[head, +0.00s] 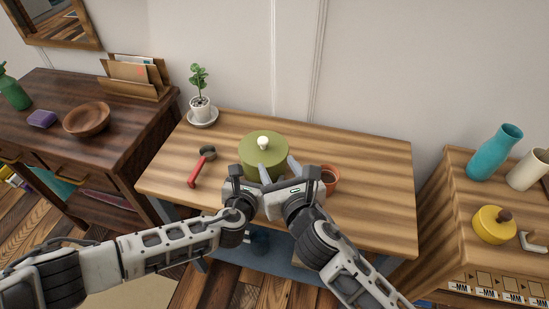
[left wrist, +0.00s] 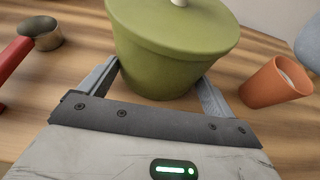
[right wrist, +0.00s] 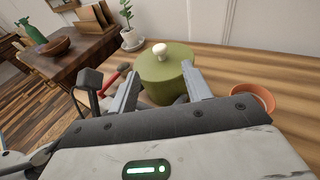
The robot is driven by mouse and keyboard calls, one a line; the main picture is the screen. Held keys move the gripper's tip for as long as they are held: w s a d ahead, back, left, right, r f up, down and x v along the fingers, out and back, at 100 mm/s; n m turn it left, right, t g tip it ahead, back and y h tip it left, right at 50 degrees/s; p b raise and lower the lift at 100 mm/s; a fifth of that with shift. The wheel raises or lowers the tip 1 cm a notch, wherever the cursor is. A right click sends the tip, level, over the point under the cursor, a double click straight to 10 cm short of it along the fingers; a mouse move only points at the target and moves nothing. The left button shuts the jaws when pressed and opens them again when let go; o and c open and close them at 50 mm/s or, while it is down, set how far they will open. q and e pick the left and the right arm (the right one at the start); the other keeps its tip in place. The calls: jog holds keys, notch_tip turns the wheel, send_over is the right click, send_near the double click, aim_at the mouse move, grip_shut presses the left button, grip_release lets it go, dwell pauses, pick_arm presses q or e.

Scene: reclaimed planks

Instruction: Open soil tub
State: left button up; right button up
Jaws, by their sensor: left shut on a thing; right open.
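The soil tub is a round green tub (left wrist: 165,65) with a flat green lid and a small pale knob (head: 263,141). It stands upright on the wooden table, with the lid on it. In the left wrist view my left gripper (left wrist: 158,78) has a finger on each side of the tub's body, below the lid, and is shut on it. My right gripper (right wrist: 160,72) is open and empty, close to the tub's near right side, its fingers pointing toward the tub. In the head view both grippers hide the tub's lower front.
A red-handled scoop (head: 197,175) lies left of the tub, and a terracotta pot (head: 331,181) stands close on its right. A potted plant (head: 200,100) on a saucer is at the back left. The table's right side (head: 375,175) is clear.

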aim_at(263, 139)
pick_arm(q)
jog(key=shift+a, duration=0.1)
pick_arm(e)
jog(key=x, duration=1.1)
jog(key=shift+w+a, duration=0.15)
jog(key=shift+w, duration=0.15)
grip_shut()
jog(key=shift+r, duration=0.25)
jog(key=shift+r, duration=0.85)
jog(key=shift+r, duration=0.1)
